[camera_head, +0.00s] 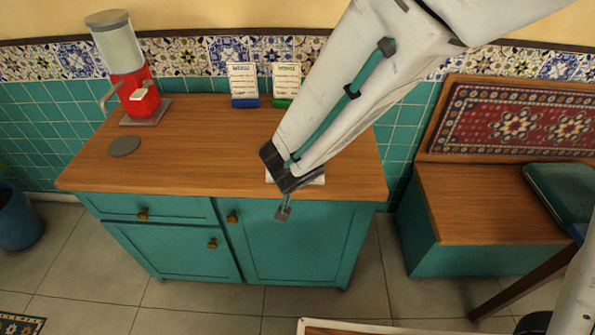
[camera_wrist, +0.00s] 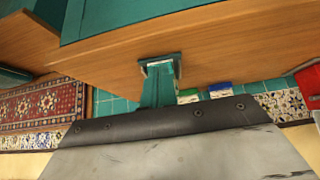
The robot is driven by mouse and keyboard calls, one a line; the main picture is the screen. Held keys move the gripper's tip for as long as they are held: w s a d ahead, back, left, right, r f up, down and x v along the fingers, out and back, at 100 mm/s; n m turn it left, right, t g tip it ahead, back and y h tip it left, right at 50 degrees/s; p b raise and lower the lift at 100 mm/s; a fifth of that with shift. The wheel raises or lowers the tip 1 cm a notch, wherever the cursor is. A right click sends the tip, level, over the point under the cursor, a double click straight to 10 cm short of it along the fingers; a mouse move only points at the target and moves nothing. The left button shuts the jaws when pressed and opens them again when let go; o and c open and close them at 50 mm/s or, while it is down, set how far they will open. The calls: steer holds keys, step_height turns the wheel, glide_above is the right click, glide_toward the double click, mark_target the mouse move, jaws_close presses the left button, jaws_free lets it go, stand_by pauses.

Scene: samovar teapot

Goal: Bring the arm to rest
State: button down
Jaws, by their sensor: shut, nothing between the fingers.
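My arm reaches down from the top right in the head view, with its dark wrist end over the front edge of the wooden counter (camera_head: 205,165). My gripper (camera_head: 283,214) hangs below it, small and grey, in front of the teal cabinet (camera_head: 290,245). It is shut and empty, and nothing is seen touching it. In the wrist view, which is upside down, my gripper (camera_wrist: 161,68) shows against the wooden counter edge (camera_wrist: 235,50).
A red dispenser (camera_head: 141,100) and a dark round disc (camera_head: 125,146) are on the counter's left. Blue-based (camera_head: 244,85) and green-based (camera_head: 285,85) cards stand at the back. A pale flat thing (camera_head: 317,180) is partly hidden by my wrist. A bench (camera_head: 490,200) stands right.

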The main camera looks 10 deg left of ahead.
stand_by(0.3)
steer(key=s+d+r+n+g+h, duration=0.2)
steer(key=d+r+h, duration=0.15)
steer(key=d, duration=0.55)
steer(key=s+d+r+n+g+h, duration=0.15)
steer(key=d+r, duration=0.35)
steer(key=d, duration=0.5)
steer(key=s+d+r+m+g+y, duration=0.1)
steer(key=s+d+r+m+y, duration=0.1)
steer(key=s+d+r, duration=0.4)
steer(key=s+d+r+m+g+y, duration=0.1)
steer(key=s+d+r+m+y, duration=0.1)
steer(key=s+d+r, duration=0.4)
steer(key=s+d, duration=0.1)
steer(key=s, duration=0.3)
steer(key=shift+s+d, duration=0.25)
steer(key=shift+d, duration=0.15)
